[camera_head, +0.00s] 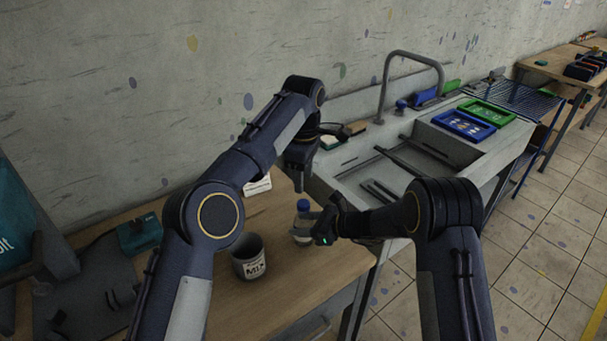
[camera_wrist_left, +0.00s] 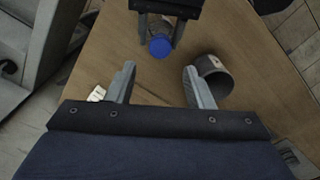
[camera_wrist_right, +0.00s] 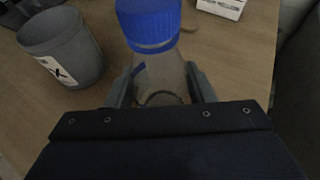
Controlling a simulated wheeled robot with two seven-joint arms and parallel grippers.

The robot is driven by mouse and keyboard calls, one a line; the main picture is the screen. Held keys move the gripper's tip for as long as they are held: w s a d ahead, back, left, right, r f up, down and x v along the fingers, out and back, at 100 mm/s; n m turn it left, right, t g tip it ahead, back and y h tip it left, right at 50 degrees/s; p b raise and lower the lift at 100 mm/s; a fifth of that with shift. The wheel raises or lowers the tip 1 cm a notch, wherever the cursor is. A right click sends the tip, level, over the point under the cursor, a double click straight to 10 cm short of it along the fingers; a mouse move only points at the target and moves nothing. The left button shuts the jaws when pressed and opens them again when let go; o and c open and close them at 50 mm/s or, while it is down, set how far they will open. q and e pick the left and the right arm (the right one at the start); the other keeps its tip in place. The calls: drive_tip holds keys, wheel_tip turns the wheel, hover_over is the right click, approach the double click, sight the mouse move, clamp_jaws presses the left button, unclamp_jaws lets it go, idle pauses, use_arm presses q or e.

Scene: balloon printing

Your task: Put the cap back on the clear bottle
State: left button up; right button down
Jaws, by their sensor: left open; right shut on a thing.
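The clear bottle (camera_head: 301,237) stands upright near the table's right edge, with the blue cap (camera_head: 303,205) on its mouth. In the right wrist view the cap (camera_wrist_right: 148,22) sits on top of the bottle's neck, above the clear body (camera_wrist_right: 160,75). I cannot tell whether it is screwed tight. My right gripper (camera_head: 318,229) is shut on the bottle's body from the right. My left gripper (camera_head: 299,186) is open and empty, pointing down above the bottle. In the left wrist view the cap (camera_wrist_left: 160,46) lies beyond its open fingers (camera_wrist_left: 158,78), apart from them.
A grey cup (camera_head: 249,259) marked MIX stands on the wooden table left of the bottle. A small white box (camera_head: 258,185) lies behind. A sink (camera_head: 400,165) with a tap is to the right. A green device (camera_head: 139,235) sits at the far left.

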sight(303, 203)
use_arm(q)
drive_tip(key=shift+n, duration=1.2)
drive_tip(key=shift+f, duration=3.95)
